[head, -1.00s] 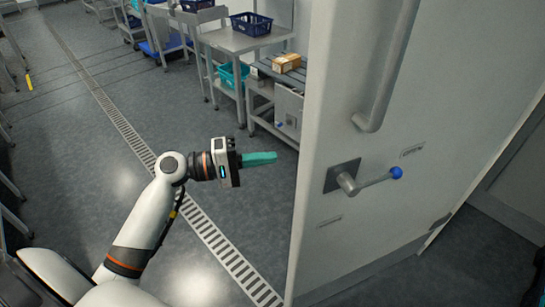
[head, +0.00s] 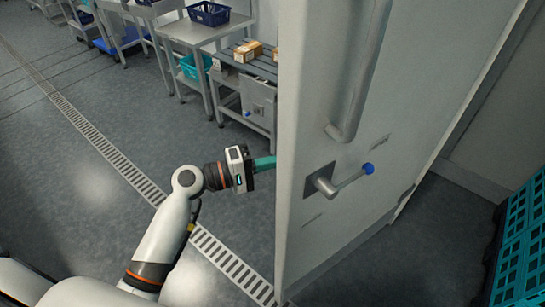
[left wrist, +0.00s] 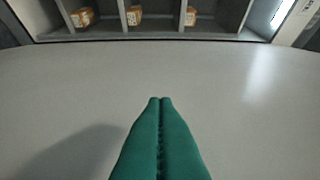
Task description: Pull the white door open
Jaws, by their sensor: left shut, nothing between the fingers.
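The white door (head: 320,235) stands swung open, its free edge toward the middle of the head view. My left gripper (head: 267,162) is shut and empty, at the left of the door's free edge. Its green fingertips pass behind that edge and are hidden there; I cannot tell if they touch. In the left wrist view the shut fingers (left wrist: 160,105) point over a smooth pale grey surface, which may be the door's far face. My right gripper is not in view.
A steel table (head: 195,32) with a blue basket (head: 208,13) and a roller stand with cardboard boxes (head: 248,50) stand beyond the door. Turquoise crates (head: 520,235) are at the right. The floor left of the drain grate (head: 120,165) is clear.

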